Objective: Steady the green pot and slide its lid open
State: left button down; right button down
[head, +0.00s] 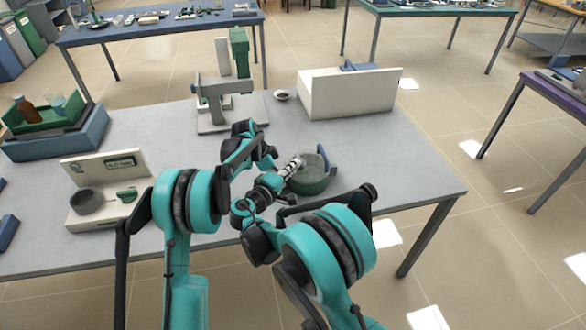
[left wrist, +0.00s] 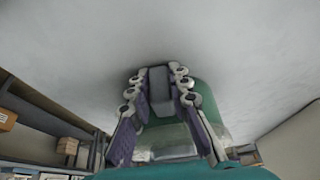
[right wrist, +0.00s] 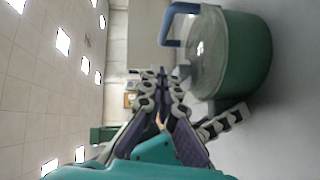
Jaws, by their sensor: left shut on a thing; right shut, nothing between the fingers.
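The green pot (head: 312,183) stands near the table's front right. Its clear lid (right wrist: 206,52) has a blue handle (right wrist: 180,22), which shows on the pot's right in the head view (head: 326,160). My left gripper (left wrist: 158,74) is shut on a grey grip on the pot's side; the pot's green wall (left wrist: 207,105) shows behind the fingers. In the head view the left fingers are hard to make out. My right gripper (head: 297,163) is shut and empty beside the pot top. In the right wrist view its fingertips (right wrist: 161,73) are apart from the handle.
At the left are a blue crate (head: 55,142) and a beige device (head: 108,180). The table's right end is clear.

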aim_at(314, 167)
jog(key=x, duration=0.6)
jog(key=d, duration=0.2)
jog(key=w+d, duration=0.1)
jog(key=shift+f, duration=0.25)
jog(key=shift+d+f, duration=0.1)
jog(key=shift+d, duration=0.25)
jog(key=w+d, duration=0.3)
jog(key=d, duration=0.9)
jog(key=shift+w, duration=0.4)
jog(key=shift+a, duration=0.1)
